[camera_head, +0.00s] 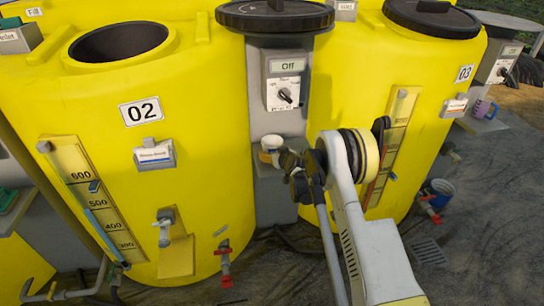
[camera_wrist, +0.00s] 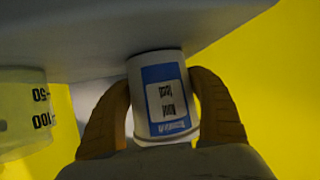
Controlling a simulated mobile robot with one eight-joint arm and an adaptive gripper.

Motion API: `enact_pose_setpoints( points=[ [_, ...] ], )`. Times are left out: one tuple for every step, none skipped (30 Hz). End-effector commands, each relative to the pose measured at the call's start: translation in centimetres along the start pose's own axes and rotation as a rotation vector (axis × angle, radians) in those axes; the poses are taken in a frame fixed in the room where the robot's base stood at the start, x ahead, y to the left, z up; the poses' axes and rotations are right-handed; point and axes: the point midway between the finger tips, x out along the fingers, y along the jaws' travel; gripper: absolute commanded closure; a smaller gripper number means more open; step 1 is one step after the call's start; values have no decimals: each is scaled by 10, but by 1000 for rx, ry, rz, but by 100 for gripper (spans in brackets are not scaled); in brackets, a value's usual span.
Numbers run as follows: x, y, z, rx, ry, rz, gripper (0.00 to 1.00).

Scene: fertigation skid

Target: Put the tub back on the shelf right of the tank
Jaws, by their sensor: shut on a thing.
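The tub (camera_wrist: 165,95), white with a blue label, is between the two brown fingers of my gripper (camera_wrist: 163,120) in the wrist view. The label text shows upside down. The tub's far end meets or nearly meets the grey shelf (camera_wrist: 110,30); I cannot tell whether it bears weight. In the head view my gripper (camera_head: 288,160) is at the small grey shelf (camera_head: 270,190) between yellow tank 02 (camera_head: 205,120) and tank 03 (camera_head: 345,80). Small pale items there are partly hidden by the gripper.
A translucent measuring cup (camera_wrist: 25,115) marked 50 and 100 is beside the tub, apart from it. A grey switch box (camera_head: 287,92) reading Off is above the shelf.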

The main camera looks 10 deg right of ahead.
Motion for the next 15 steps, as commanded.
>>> enact_pose_setpoints(
  points=[
    [1,0,1,0,0,0,73],
    [0,0,1,0,0,0,73],
    [0,0,0,0,0,0,73],
    [0,0,0,0,0,0,73],
    [0,0,0,0,0,0,73],
    [0,0,0,0,0,0,73],
    [0,0,0,0,0,0,73],
    [0,0,1,0,0,0,73],
    [1,0,2,0,0,0,73],
    [1,0,3,0,0,0,73],
    [1,0,3,0,0,0,26],
    [1,0,2,0,0,0,14],
    [1,0,3,0,0,0,5],
    [1,0,3,0,0,0,5],
    [1,0,3,0,0,0,5]
  ],
)
